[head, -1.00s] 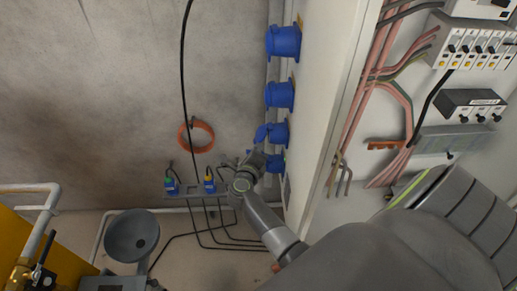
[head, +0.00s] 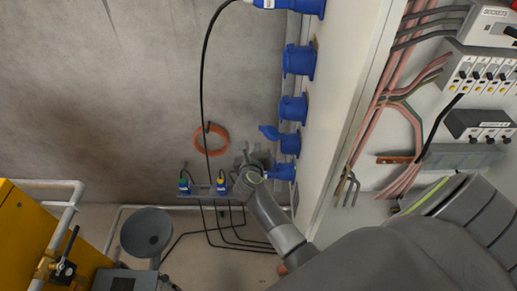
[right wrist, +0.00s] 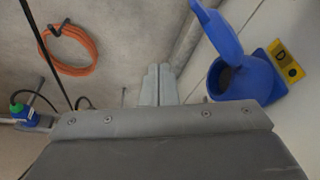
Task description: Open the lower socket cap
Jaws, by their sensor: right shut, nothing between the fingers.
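Blue sockets line the side of the cabinet in the head view. One low socket (head: 289,143) has its cap (head: 268,131) sticking out to the left. The lowest socket (head: 282,172) sits just below it, beside my right gripper (head: 247,157). In the right wrist view a blue socket (right wrist: 238,79) has its cap (right wrist: 218,30) swung up and its mouth uncovered. I cannot tell which low socket this is. The right gripper's fingers (right wrist: 158,84) are shut and empty, left of that socket and apart from it in the picture. My left gripper is not in view.
A yellow label with a D (right wrist: 285,61) is beside the socket. An orange hose coil (head: 210,139) hangs on the wall. Plugs (head: 221,185) with black cables rest on a small rack left of my gripper. A grey funnel (head: 146,232) stands lower left.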

